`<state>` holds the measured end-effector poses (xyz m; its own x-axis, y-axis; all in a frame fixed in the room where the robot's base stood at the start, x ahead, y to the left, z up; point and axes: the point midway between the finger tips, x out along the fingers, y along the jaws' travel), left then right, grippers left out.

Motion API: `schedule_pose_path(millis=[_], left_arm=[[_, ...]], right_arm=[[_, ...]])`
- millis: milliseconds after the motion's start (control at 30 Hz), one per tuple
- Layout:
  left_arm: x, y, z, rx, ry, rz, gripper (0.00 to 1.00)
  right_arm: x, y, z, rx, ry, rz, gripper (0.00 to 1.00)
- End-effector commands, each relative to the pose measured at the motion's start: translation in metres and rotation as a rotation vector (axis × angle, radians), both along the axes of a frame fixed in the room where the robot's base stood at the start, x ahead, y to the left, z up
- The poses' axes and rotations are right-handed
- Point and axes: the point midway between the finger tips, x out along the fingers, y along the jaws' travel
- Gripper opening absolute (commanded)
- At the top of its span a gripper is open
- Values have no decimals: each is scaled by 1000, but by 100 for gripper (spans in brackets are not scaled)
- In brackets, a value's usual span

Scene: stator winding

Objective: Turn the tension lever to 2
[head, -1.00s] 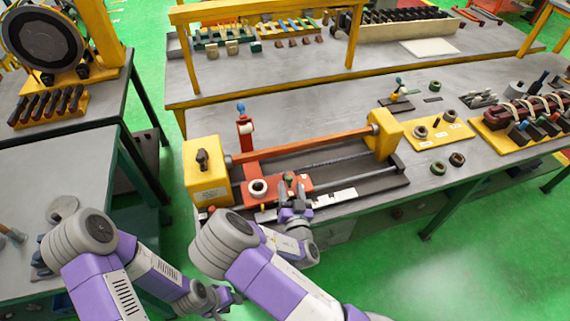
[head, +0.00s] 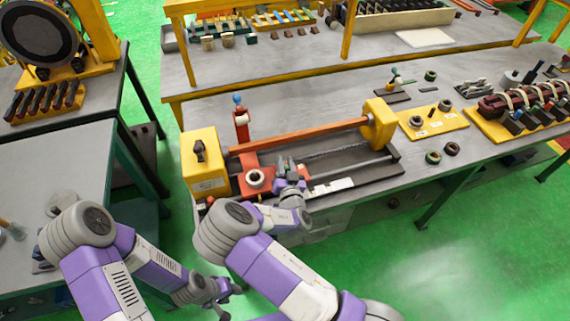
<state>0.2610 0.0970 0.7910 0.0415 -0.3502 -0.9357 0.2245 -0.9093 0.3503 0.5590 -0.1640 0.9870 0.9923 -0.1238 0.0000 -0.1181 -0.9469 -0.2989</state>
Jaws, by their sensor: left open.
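The winding machine has a yellow headstock (head: 205,178) with a dark knob (head: 199,151) on its top, and a red carriage (head: 240,186) with a pale ring (head: 255,178). A red post (head: 241,126) with a blue tip rises behind the carriage. My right gripper (head: 285,164) is over the right part of the carriage, its fingers pointing away from me. It covers that part, so I cannot make out the tension lever or its marks, nor whether the fingers touch anything. My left gripper (head: 228,294) is open and empty, low in front of the bench.
An orange bar (head: 305,134) runs from the headstock to a yellow tailstock (head: 377,123). A white strip (head: 332,186) lies along the machine's front. A yellow plate with rings (head: 440,122) and a stator assembly (head: 520,108) stand to the right. A grey table (head: 75,170) is at the left.

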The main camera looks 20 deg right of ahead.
Motion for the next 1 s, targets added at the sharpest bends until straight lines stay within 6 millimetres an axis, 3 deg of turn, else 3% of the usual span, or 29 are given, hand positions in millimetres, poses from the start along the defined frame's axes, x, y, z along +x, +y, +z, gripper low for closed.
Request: schedule_pose_path(millis=[33, 167, 667, 1000], left_arm=[[0, 0, 0, 0, 0, 0, 43], [0, 0, 0, 0, 0, 0, 43], [0, 0, -4, 0, 0, 0, 43], [0, 0, -29, 0, 0, 0, 43]], right_arm=[[0, 0, 0, 0, 0, 0, 18], [0, 0, 0, 1, 0, 1, 0], [1, -4, 1, 7, -4, 97, 0], [3, -12, 1, 9, -16, 311, 0]])
